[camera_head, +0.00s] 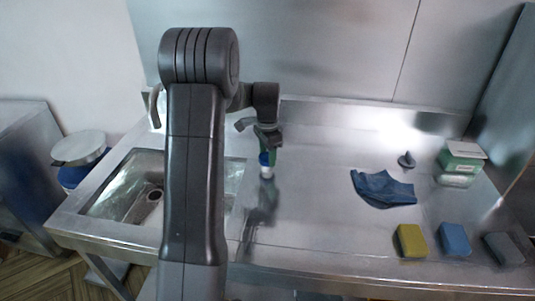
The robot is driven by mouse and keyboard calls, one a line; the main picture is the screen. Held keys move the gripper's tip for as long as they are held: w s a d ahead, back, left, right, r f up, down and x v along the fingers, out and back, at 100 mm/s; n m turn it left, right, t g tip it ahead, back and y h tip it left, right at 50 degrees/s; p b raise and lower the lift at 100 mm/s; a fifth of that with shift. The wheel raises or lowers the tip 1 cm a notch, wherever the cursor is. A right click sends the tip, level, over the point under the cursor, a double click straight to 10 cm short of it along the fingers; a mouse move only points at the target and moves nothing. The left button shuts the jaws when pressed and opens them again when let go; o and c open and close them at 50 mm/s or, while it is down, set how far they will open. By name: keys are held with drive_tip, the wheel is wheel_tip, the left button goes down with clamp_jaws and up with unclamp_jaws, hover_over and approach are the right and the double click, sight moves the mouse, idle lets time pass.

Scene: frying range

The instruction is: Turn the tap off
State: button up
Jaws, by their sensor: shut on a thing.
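A curved grey spout, which looks like part of the tap (155,106), stands behind the sink (113,217) at the left. My arm hides the rest of it, and I cannot make out its handle or any running water. My gripper (267,141) is right of the sink, pointing down over the steel counter. I cannot tell whether this item touches the counter.
On the counter (310,225) at the right are a dark blue cloth (383,189), a small dark knobbed object (406,160) and a green-and-white box (462,157). Yellow (411,241), blue (455,239) and grey (504,249) blocks lie along the front. A lidded blue bin (79,151) stands left. The counter's middle is clear.

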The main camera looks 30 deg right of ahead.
sight(267, 156)
drive_tip(key=o, duration=1)
drive_tip(key=shift+r, duration=0.15)
wheel_tip(267, 156, up, 14)
drive_tip(key=shift+f+b, duration=0.2)
drive_tip(key=shift+b, duration=0.25)
drive_tip(key=shift+f, duration=0.15)
wheel_tip(267, 156, down, 14)
drive_tip(key=shift+r+p, duration=0.2)
drive_tip(key=shift+p, duration=0.25)
